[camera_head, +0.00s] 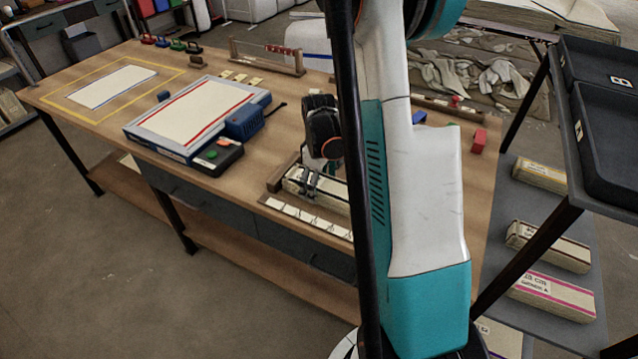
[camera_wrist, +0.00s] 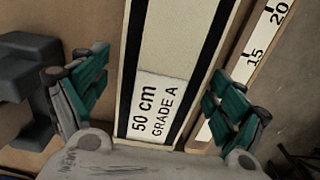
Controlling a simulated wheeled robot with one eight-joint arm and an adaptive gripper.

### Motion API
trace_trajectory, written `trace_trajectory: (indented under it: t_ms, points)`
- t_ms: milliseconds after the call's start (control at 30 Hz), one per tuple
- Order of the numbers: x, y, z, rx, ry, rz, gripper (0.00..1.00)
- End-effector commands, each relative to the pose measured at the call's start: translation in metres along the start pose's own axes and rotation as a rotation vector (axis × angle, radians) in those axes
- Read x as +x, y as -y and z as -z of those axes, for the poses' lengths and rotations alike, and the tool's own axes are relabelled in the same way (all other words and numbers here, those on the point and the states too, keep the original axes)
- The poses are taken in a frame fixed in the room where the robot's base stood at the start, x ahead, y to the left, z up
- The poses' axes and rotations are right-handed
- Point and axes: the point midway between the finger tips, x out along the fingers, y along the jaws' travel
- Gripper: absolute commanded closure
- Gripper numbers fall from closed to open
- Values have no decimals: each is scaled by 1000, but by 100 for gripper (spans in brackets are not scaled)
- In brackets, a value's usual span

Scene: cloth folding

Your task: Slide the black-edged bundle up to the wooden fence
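The black-edged bundle (camera_wrist: 176,45) is cream, with a label reading "50 cm GRADE A". It lies between the two teal fingers of my gripper (camera_wrist: 160,98) in the wrist view. The fingers stand apart; a gap shows on the left, while contact on the right is unclear. In the head view the bundle (camera_head: 332,190) lies on the bench, and my gripper (camera_head: 318,182) is down over its left part. A wooden block that looks like the fence (camera_head: 284,171) stands just left of the bundle. My arm hides the bundle's right end.
A ruler strip (camera_head: 300,214) runs along the bench's front edge beside the bundle. A white board (camera_head: 195,112) with a blue base and a black box (camera_head: 217,158) stand to the left. A red block (camera_head: 479,140) lies right of my arm. Other bundles (camera_head: 548,246) rest on the right shelf.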

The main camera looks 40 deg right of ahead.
Motion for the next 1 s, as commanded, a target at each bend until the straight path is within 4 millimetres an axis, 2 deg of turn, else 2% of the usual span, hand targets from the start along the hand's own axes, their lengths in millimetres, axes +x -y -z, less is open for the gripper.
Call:
trace_trajectory:
  t_ms: [367, 567, 800, 1000]
  points:
    - [-6, 0, 0, 0, 0, 0, 10]
    - [-36, 0, -1, 0, 0, 0, 10]
    - [-84, 0, 0, 0, 0, 0, 10]
    - [-111, 0, 0, 0, 0, 0, 10]
